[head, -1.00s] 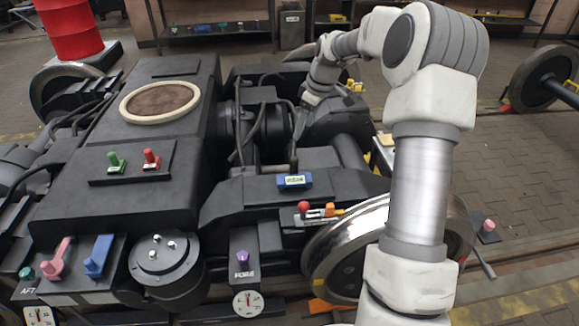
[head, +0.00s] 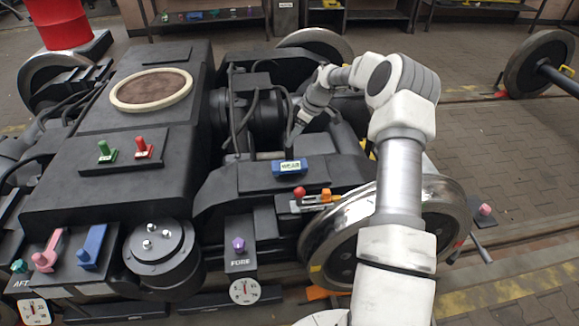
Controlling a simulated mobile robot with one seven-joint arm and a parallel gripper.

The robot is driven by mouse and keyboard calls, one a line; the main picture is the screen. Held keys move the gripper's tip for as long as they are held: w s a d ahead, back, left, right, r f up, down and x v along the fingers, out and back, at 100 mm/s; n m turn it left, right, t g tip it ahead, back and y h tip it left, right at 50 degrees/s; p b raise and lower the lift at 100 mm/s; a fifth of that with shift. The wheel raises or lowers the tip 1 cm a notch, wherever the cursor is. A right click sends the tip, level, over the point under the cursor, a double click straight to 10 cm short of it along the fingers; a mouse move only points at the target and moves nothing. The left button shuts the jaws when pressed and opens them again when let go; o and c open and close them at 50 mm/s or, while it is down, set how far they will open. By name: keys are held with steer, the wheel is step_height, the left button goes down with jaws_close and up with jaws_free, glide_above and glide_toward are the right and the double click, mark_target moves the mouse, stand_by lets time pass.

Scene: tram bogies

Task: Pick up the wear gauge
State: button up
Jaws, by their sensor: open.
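The wear gauge appears to be the small blue block with a pale lettered label (head: 290,168). It lies on the dark bogie frame, just behind the silver wheel. My gripper (head: 293,138) is a little beyond and above the blue block, pointing down near the dark axle housing. It is apart from the block and holds nothing that I can see. The fingertips are small and dark against the black frame, so their gap is hard to make out.
A red knob (head: 299,193) and an orange-handled lever (head: 327,195) stand close in front of the block. The silver wheel (head: 330,235) is at right front. Black hoses (head: 243,125) loop left of my gripper.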

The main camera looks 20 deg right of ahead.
mark_target(290, 160)
steer(key=x, duration=0.2)
steer(key=b+x, duration=0.1)
steer(key=x, duration=0.3)
steer(key=shift+s+f+b, duration=0.25)
steer(key=shift+f+b, duration=0.1)
steer(key=shift+f, duration=0.05)
steer(key=shift+r, duration=0.1)
jaws_close()
stand_by(1.0)
